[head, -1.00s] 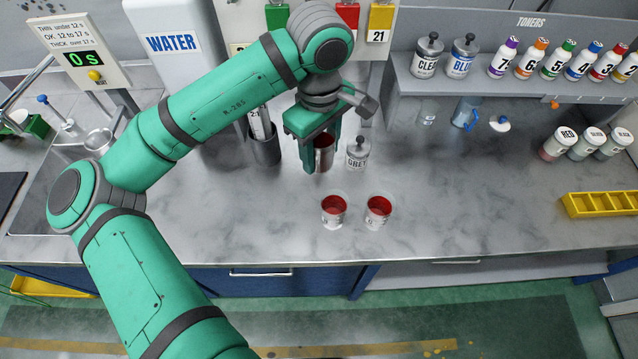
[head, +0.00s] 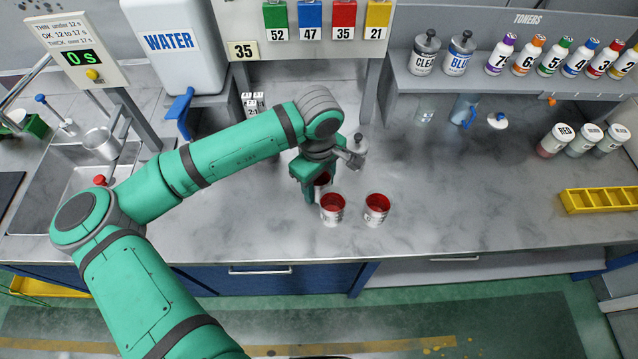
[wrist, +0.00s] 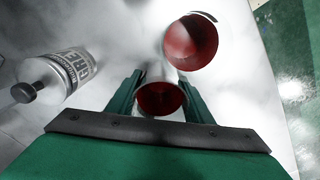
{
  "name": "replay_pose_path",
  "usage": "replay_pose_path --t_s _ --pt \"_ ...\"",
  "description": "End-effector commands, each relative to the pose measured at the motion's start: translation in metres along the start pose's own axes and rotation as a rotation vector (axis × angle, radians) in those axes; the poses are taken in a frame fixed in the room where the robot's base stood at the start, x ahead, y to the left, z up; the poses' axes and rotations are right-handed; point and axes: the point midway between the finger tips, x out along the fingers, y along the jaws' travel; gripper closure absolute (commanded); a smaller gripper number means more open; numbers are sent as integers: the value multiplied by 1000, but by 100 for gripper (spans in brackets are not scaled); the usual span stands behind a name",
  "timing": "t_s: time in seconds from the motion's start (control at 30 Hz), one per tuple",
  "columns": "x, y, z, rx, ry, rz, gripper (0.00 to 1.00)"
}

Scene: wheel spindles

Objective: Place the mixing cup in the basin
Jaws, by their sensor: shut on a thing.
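My gripper (head: 316,194) is low over the middle of the counter, shut on a cup with a red inside (head: 323,179), which I take to be the mixing cup. In the wrist view the held cup (wrist: 158,99) sits between the two green fingers. Whether its base touches the counter is hidden. The basin (head: 45,205) is the metal sink at the far left, well away from my gripper.
A grey-labelled bottle (wrist: 62,76) stands beside my gripper. A metal pot (head: 100,144) and a red-topped item (head: 100,181) are at the sink. The water tank (head: 172,45) stands behind. Toner bottles line the right shelf.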

Motion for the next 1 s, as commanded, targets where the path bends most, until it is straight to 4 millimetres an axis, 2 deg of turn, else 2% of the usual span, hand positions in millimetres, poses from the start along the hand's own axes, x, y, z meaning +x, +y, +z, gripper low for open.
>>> replay_pose_path --t_s 0.33,0.37,0.4,0.43,0.8,1.0 --pt "3 0 0 0 -2 0 75" --pt "3 0 0 0 -1 0 49" --pt "3 0 0 0 -1 0 39" --pt "3 0 0 0 -1 0 35" --pt "0 0 0 0 1 1 35" --pt "-27 0 0 0 1 3 35"
